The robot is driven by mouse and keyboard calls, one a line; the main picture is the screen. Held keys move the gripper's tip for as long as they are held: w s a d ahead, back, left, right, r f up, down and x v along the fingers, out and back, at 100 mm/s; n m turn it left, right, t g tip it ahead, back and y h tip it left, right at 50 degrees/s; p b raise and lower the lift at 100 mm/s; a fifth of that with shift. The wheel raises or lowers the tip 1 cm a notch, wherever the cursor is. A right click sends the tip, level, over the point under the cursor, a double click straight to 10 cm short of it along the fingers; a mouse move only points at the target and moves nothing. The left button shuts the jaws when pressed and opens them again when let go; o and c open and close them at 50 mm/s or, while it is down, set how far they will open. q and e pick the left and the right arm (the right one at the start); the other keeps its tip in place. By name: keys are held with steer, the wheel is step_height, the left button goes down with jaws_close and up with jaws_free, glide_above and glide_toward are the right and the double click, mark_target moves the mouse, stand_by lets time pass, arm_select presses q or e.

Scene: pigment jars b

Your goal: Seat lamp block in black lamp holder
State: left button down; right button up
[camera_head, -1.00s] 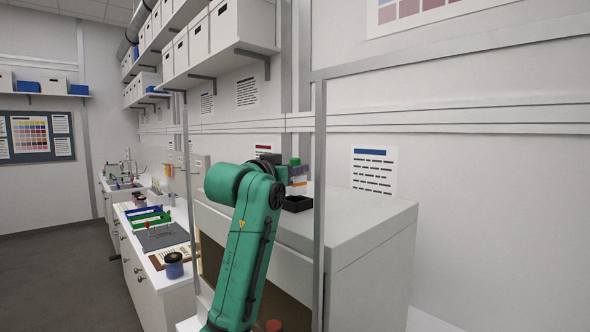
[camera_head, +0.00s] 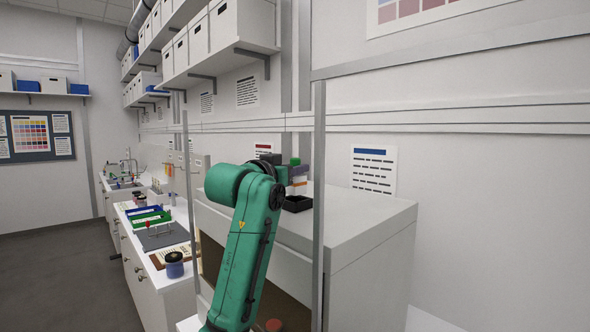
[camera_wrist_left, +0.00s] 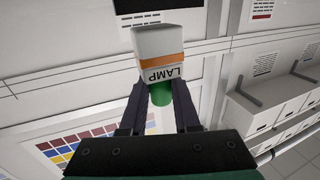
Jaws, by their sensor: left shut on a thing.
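The lamp block (camera_wrist_left: 158,55) is white with an orange band, the word LAMP and a green knob (camera_wrist_left: 160,93). My left gripper (camera_wrist_left: 161,90) is shut on the knob in the left wrist view. In the head view the block (camera_head: 298,187) shows beside my green arm, with the gripper (camera_head: 298,171) at its top. The black lamp holder (camera_head: 297,204) lies on the grey-white cabinet top, just below the block. I cannot tell whether block and holder touch. My arm hides part of that area. My right gripper is out of view.
A thin grey post (camera_head: 319,190) stands in front of the cabinet (camera_head: 350,232), right of the holder. The cabinet top is clear to the right. A lower bench at left holds a green tray (camera_head: 152,220) and a dark-lidded jar (camera_head: 174,265). Shelves with white boxes hang above.

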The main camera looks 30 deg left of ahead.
arm_select(q)
steer(key=shift+f, duration=0.1)
stand_by(0.3)
steer(key=shift+f+b, duration=0.35)
steer(key=shift+b, duration=0.05)
steer(key=shift+f+b, duration=0.75)
steer(key=shift+f, duration=0.3)
steer(key=c, duration=0.6)
jaws_free()
steer(key=shift+o, duration=0.2)
steer(key=shift+s, duration=0.1)
